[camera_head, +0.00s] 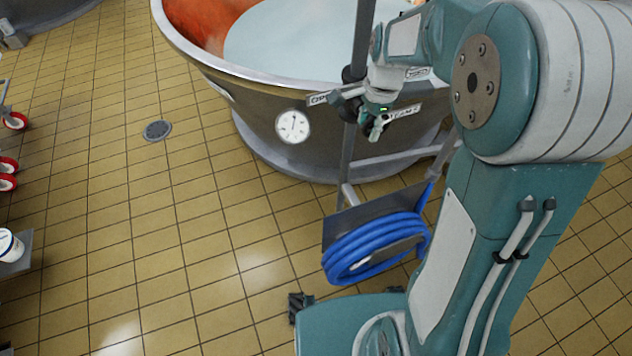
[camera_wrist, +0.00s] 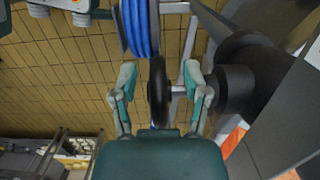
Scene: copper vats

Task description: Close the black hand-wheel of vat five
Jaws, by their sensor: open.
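In the wrist view a black hand-wheel (camera_wrist: 158,92) is seen nearly edge-on, on a short pale stem at its right. My gripper (camera_wrist: 160,74) is open, with one finger on each side of the wheel and visible gaps between. In the head view my gripper (camera_head: 376,124) is beside an upright pipe (camera_head: 362,40) in front of a large copper vat (camera_head: 265,100) holding pale liquid. The wheel is hard to make out there among dark fittings. Small label plates flank the gripper; one reads STEAM (camera_head: 404,112). No vat number is readable.
A blue hose coil (camera_head: 375,250) hangs low on the pipe stand; it also shows in the wrist view (camera_wrist: 138,28). A thick dark cylinder (camera_wrist: 248,75) is close to the right finger. A round gauge (camera_head: 292,126) is on the vat. The tiled floor at left is largely clear.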

